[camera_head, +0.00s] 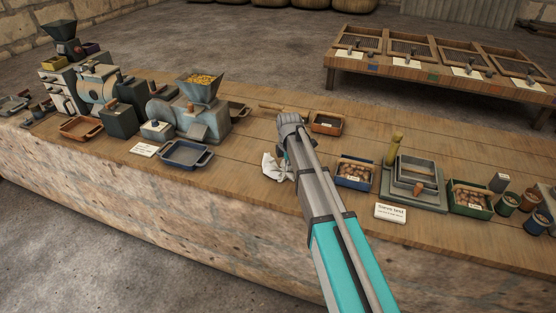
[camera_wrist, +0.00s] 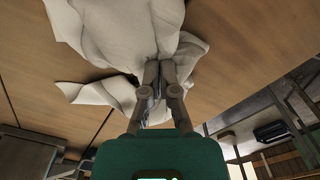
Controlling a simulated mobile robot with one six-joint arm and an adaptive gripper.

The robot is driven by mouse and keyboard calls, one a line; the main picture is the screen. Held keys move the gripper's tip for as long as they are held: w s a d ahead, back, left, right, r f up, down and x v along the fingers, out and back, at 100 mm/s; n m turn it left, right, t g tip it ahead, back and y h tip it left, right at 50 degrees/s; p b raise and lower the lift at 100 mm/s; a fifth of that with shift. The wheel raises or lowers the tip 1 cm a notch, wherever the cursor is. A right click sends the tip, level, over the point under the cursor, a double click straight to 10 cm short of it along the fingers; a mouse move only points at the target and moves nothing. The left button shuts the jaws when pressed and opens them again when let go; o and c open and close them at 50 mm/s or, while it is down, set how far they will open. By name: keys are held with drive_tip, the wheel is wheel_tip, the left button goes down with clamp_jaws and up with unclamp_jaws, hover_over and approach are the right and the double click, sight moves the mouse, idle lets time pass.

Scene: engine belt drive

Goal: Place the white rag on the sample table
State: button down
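The white rag (camera_head: 275,168) is a crumpled cloth at the top of the long wooden table (camera_head: 245,160), left of my arm in the head view. In the wrist view the rag (camera_wrist: 115,35) fills the upper middle, bunched around the fingertips. My gripper (camera_wrist: 163,75) has its two fingers close together with rag cloth gathered between them. In the head view my arm hides most of the gripper (camera_head: 284,158) and part of the rag. I cannot tell whether the rag is lifted clear of the wood. No table label saying "sample" is readable.
A grey hopper machine (camera_head: 200,108) and a blue-grey tray (camera_head: 186,154) stand to the left. A separate low table (camera_head: 450,75) with framed screens is behind, across open floor.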

wheel_tip(320, 180, up, 8)
drive_tip(key=p, duration=0.7)
drive_tip(key=shift+r+p, duration=0.2)
drive_tip(key=shift+p, duration=0.15)
drive_tip(key=shift+s, duration=0.1)
drive_tip(key=s+d+r+m+p, duration=0.2)
drive_tip(key=s+d+m, duration=0.5)
drive_tip(key=s+m, duration=0.3)
drive_tip(key=s+d+r+m+p, duration=0.2)
drive_tip(key=s+d+m, duration=0.6)
drive_tip(key=s+m, duration=0.3)
drive_tip(key=shift+s+d, duration=0.2)
drive_tip(key=shift+s, duration=1.15)
